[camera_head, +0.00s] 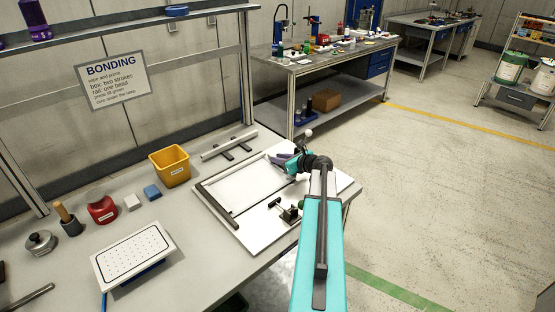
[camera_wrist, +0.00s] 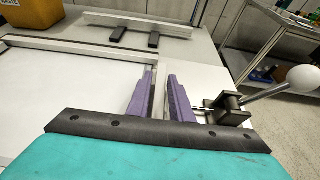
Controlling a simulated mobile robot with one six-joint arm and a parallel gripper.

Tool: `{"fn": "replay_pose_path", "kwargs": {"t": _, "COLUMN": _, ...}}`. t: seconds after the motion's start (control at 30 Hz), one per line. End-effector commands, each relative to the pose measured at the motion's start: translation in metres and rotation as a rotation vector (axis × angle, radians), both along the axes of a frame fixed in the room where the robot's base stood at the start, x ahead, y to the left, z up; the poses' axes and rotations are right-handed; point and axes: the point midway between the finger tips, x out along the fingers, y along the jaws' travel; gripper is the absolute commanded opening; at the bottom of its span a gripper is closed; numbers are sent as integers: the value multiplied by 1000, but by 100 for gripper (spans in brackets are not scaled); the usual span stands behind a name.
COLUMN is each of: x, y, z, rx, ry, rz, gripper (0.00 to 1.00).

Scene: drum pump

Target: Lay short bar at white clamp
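The white clamp (camera_head: 308,133) stands at the back right of the white board; its white ball knob (camera_wrist: 302,78) and dark body (camera_wrist: 228,108) show in the wrist view. My gripper (camera_head: 285,160) is low over the board's back right part, beside this clamp. In the wrist view its purple fingers (camera_wrist: 160,88) stand a small distance apart. A narrow light strip, possibly the short bar (camera_wrist: 160,92), shows between them. I cannot tell whether the fingers touch it. The clamp's rod points at the right finger. My arm hides part of this area in the head view.
A dark bar (camera_head: 216,205) lies along the board's left side. A long pale bar (camera_head: 229,145) rests on two black supports behind. A yellow bin (camera_head: 170,166) and a dotted white plate (camera_head: 132,254) are left.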

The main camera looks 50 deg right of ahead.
Motion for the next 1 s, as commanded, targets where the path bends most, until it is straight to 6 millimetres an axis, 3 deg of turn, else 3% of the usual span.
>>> {"fn": "replay_pose_path", "kwargs": {"t": 0.63, "x": -82, "y": 6, "z": 36, "rx": -2, "ry": -5, "rz": -6, "gripper": 20}}
{"fn": "replay_pose_path", "kwargs": {"t": 1.0, "x": -101, "y": 7, "z": 45, "rx": -1, "ry": -4, "rz": -3, "gripper": 20}}
